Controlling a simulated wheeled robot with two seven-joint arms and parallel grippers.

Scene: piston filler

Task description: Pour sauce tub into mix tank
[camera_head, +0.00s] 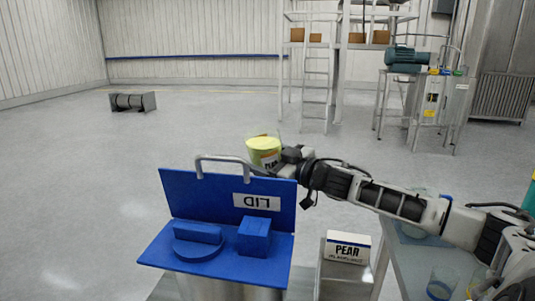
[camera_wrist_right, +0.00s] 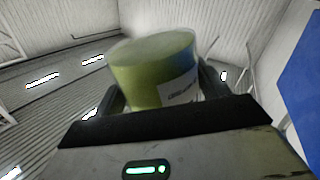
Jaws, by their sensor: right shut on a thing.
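The sauce tub (camera_head: 263,147) is a yellow-green tub with a label reading PEAR. My right gripper (camera_head: 283,160) is shut on it and holds it in the air behind the raised lid, tilted slightly. In the right wrist view the tub (camera_wrist_right: 155,75) sits between the two dark fingers of the right gripper (camera_wrist_right: 165,95). The mix tank (camera_head: 225,292) is a metal body at the bottom of the head view, under a blue top (camera_head: 195,262). A blue lid panel (camera_head: 200,195) marked LID stands raised, with a grey handle on its upper edge. The tank's opening is hidden. My left gripper is out of view.
A box-shaped PEAR sign (camera_head: 347,247) stands right of the tank. A table (camera_head: 405,262) with clear cups (camera_head: 442,283) lies under my right arm. A scaffold with steps (camera_head: 316,85) and a machine (camera_head: 406,60) stand far back. The floor at left is mostly clear.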

